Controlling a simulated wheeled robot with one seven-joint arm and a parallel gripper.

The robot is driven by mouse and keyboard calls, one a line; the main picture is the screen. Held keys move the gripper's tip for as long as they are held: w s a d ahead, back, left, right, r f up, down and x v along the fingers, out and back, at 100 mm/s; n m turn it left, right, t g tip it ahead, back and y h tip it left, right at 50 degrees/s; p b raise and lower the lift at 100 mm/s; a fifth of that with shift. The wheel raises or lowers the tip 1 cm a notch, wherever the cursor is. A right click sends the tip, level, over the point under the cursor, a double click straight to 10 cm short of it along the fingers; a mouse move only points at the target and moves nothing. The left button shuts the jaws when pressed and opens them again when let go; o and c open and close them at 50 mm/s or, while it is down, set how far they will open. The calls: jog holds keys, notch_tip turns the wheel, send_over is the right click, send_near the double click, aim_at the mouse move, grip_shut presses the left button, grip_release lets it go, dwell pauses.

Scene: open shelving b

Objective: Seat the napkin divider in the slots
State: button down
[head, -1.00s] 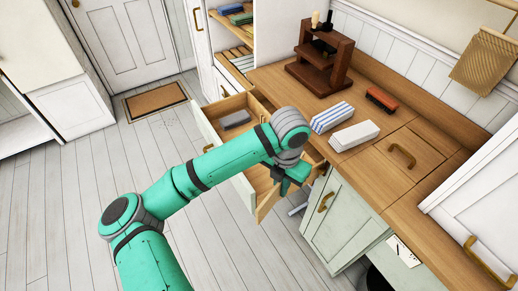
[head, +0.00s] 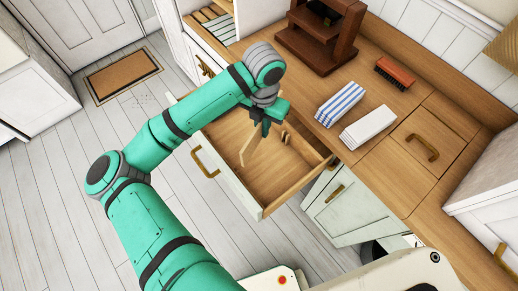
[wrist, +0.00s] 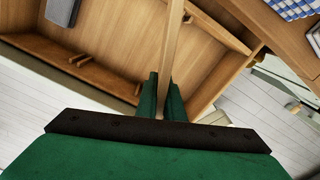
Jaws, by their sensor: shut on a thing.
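The napkin divider (head: 250,146) is a thin light-wood board. My gripper (head: 264,124) is shut on it and holds it over the open drawer (head: 264,211), tilted in the head view. In the wrist view the divider (wrist: 174,45) runs up between the two green fingers (wrist: 162,105). A pair of small wooden slot strips (wrist: 78,59) shows on a drawer wall in the wrist view, apart from the divider. A small wooden piece (head: 285,134) stands by the drawer's far right wall. Whether the divider's lower edge touches the drawer floor cannot be told.
A grey block (wrist: 62,11) lies in the drawer in the wrist view. On the counter are a striped stack (head: 340,103), a white stack (head: 368,127), a red-orange brush (head: 395,73) and a dark wooden stand (head: 320,37). A cabinet door (head: 340,205) is beside the drawer.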

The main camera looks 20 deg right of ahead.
notch_tip(320, 180, down, 17)
jog(key=shift+f, duration=0.2)
dwell(0.4)
jog(key=shift+f, duration=0.15)
jog(key=c, duration=1.9)
grip_release()
jog(key=shift+a, duration=0.1)
notch_tip(320, 180, up, 12)
jog(key=shift+r, duration=0.2)
